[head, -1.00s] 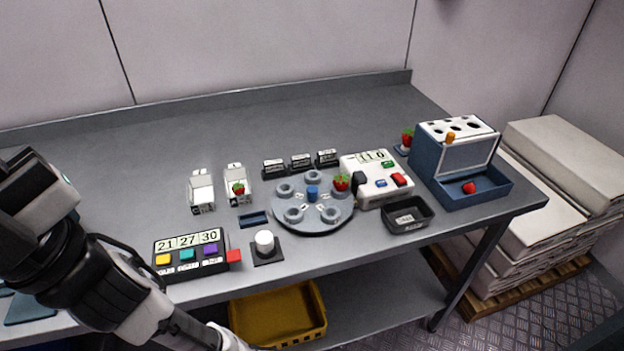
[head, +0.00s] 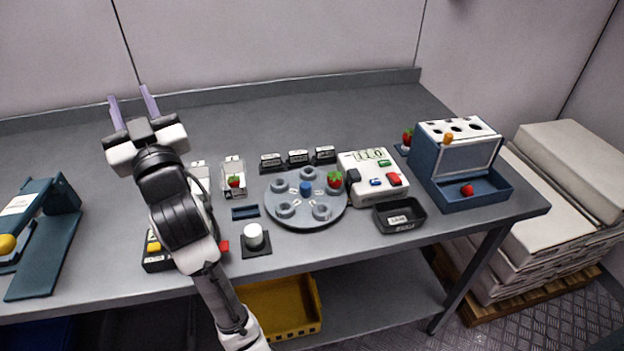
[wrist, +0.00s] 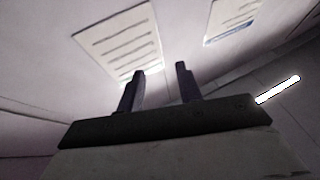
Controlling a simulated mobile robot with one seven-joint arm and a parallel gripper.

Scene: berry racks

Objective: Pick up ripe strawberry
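My gripper (head: 133,104) is raised over the left part of the table, fingers pointing toward the back wall. Its two fingers are apart with nothing between them; the wrist view (wrist: 160,88) shows the same. Several red strawberries with green tops are in the head view. One (head: 334,179) is at the right rim of the grey round turntable (head: 304,220). One (head: 234,181) is in a small white carton (head: 233,163). One (head: 407,136) is on a small stand left of the blue machine. One red fruit (head: 467,190) lies in the blue machine's tray (head: 484,199).
A white scale-like box (head: 372,177) with buttons and a black bin (head: 400,216) are right of the turntable. A white knob (head: 253,236) is at the front. A blue-green ramp (head: 48,240) with a yellow ball is at left. The table's back strip is clear.

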